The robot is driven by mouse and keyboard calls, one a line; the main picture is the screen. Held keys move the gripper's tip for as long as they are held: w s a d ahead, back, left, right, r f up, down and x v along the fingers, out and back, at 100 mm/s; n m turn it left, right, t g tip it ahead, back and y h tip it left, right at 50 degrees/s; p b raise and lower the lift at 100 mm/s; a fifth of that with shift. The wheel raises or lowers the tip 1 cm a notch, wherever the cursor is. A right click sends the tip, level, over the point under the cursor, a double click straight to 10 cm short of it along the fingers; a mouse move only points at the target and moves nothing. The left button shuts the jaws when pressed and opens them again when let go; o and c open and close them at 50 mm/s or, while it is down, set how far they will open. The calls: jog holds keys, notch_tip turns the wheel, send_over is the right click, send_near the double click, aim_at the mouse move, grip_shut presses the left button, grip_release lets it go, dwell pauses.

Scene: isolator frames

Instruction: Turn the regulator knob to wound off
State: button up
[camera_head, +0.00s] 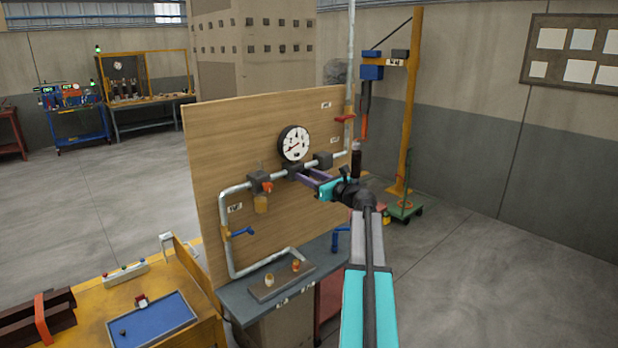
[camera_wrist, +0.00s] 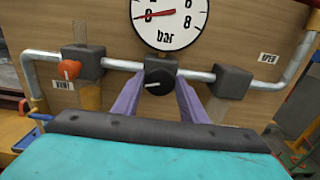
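The regulator knob (camera_wrist: 158,84) is a round black knob with a white mark on its left side. It sits on a dark block on the pipe, directly below the round white gauge (camera_head: 294,143) marked "bar". The gauge also shows in the wrist view (camera_wrist: 168,18), with its red needle near the low end. My gripper (camera_head: 302,173) has purple fingers that reach towards the board. In the wrist view the fingers (camera_wrist: 160,90) stand on either side of the knob and look open. I cannot tell whether they touch it. In the head view the knob is not clearly visible.
An orange-red knob (camera_wrist: 69,69) sits on the left block above a label reading "VENT". Another dark block (camera_wrist: 232,82) is on the right. A wooden board (camera_head: 215,165) backs the pipes. Blue (camera_head: 242,232) and red (camera_head: 345,117) valve handles stick out from the pipework.

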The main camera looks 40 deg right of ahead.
jog(key=c, duration=0.3)
jog(key=shift+f+n+b, duration=0.15)
jog(key=shift+n+b, duration=0.25)
jog(key=shift+b, duration=0.25)
jog(key=shift+c, duration=0.3)
jog(key=n+b, duration=0.2)
jog(key=b, duration=0.1)
jog(key=shift+f, duration=0.1)
jog(key=shift+o, duration=0.2)
jog(key=n+b, duration=0.3)
jog(key=b, duration=0.2)
jog(key=shift+a+n, duration=0.15)
jog(key=shift+n, duration=0.25)
jog(key=n+b, duration=0.5)
jog(key=b, duration=0.1)
jog(key=shift+f, duration=0.1)
jog(key=n+b, duration=0.2)
jog(key=b, duration=0.1)
jog(key=shift+a+n, duration=0.15)
jog(key=shift+n, duration=0.25)
jog(key=shift+c, duration=0.2)
jog(key=shift+o, duration=0.2)
jog(key=shift+r, duration=0.2)
